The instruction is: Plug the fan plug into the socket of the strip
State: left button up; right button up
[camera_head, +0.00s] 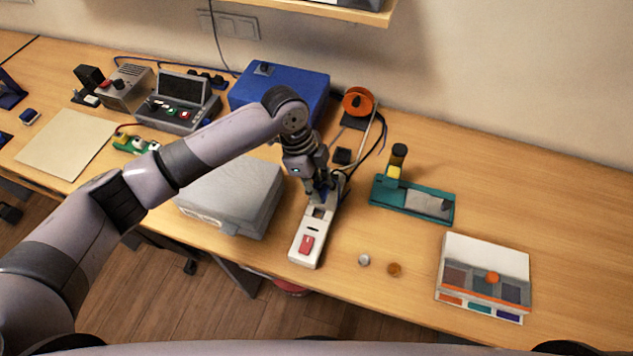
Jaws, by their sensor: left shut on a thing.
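The white power strip (298,256) lies on the wooden table near its front edge. It has a red switch (306,244) at its near end and a dark square socket opening (319,211) farther back. My left gripper (324,190) points down over the far part of the strip and is shut on what looks like the fan plug, mostly hidden by the fingers. I cannot tell whether the plug touches the strip. An orange round fan (357,100) stands behind, with cables running toward the gripper. My right gripper is not in view.
A grey case (230,196) stands close left of the strip, and a blue box (300,90) behind it. A teal tool base (411,201) is to the right. Two small round pieces, silver (363,260) and brown (394,269), lie near a colour-patched tray (486,250). The right back table is clear.

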pick_arm(q)
jog(key=shift+r, duration=0.15)
jog(key=shift+f+b, duration=1.45)
jog(key=shift+f, duration=1.55)
jog(key=shift+p, duration=0.75)
jog(key=shift+f+b, duration=0.85)
jog(key=shift+f, duration=0.45)
jog(key=o, duration=1.2)
jog(key=shift+o, duration=0.2)
jog(key=shift+r, duration=0.1)
jog(key=s+v, duration=0.1)
jog(key=v, duration=1.1)
jog(key=shift+w, duration=0.45)
